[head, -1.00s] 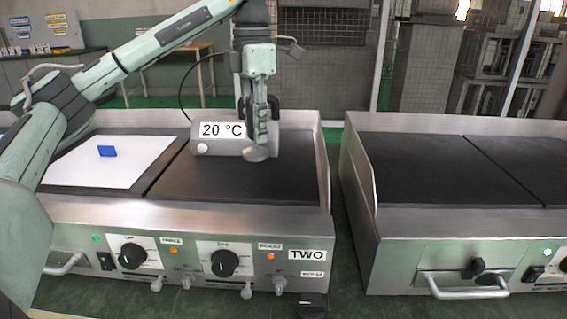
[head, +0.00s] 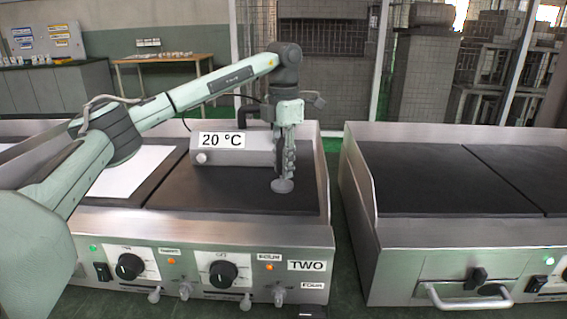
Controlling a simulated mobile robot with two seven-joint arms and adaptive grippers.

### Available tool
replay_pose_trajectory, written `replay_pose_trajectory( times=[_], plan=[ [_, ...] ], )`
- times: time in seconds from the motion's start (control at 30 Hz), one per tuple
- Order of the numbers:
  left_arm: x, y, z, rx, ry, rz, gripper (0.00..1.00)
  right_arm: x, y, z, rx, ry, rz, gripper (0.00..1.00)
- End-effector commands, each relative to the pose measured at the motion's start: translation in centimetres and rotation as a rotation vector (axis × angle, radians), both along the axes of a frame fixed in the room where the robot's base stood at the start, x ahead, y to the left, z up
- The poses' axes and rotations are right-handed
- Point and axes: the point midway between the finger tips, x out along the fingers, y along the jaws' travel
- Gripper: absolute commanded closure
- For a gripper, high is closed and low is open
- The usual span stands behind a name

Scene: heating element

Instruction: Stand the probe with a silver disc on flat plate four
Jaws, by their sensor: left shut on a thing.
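Flat plate four (head: 230,196) is the dark right-hand plate of the griddle labelled TWO. My left gripper (head: 287,158) is over the right part of this plate, pointing down. The probe looks about upright. I cannot tell whether the disc touches the plate or hovers just above it. The probe's upper part is hidden by the fingers. My right gripper is not in view.
A grey readout box (head: 233,150) showing 20 °C sits at the back of plate four, left of the gripper. A white sheet (head: 128,172) lies on the left plate, partly behind my arm. Metal walls edge the griddle. Another griddle (head: 440,185) stands to the right, empty.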

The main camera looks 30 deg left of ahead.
Motion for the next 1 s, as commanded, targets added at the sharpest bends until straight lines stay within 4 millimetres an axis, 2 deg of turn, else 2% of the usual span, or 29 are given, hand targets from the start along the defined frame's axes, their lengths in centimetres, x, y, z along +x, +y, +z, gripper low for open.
replay_pose_trajectory(
  times=[0.17,0.2,0.37,0.73,0.87,1.0],
  plan=[
    [0.0,0.0,-0.1,0.000,0.000,0.000,1.00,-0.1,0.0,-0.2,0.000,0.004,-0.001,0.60],
    [0.0,0.0,-0.2,0.000,0.000,0.000,0.77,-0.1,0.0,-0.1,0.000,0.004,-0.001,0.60],
    [0.0,0.0,-0.2,0.000,0.000,0.000,0.57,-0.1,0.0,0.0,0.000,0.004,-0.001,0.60],
    [0.0,0.0,0.4,0.000,-0.001,0.000,0.57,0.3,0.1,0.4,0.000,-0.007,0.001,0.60],
    [0.1,0.0,2.3,-0.001,-0.005,0.000,0.57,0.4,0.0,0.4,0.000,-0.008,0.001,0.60],
    [0.1,-0.1,5.3,-0.001,-0.004,0.000,0.57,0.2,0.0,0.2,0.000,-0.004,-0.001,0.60]
  ],
)
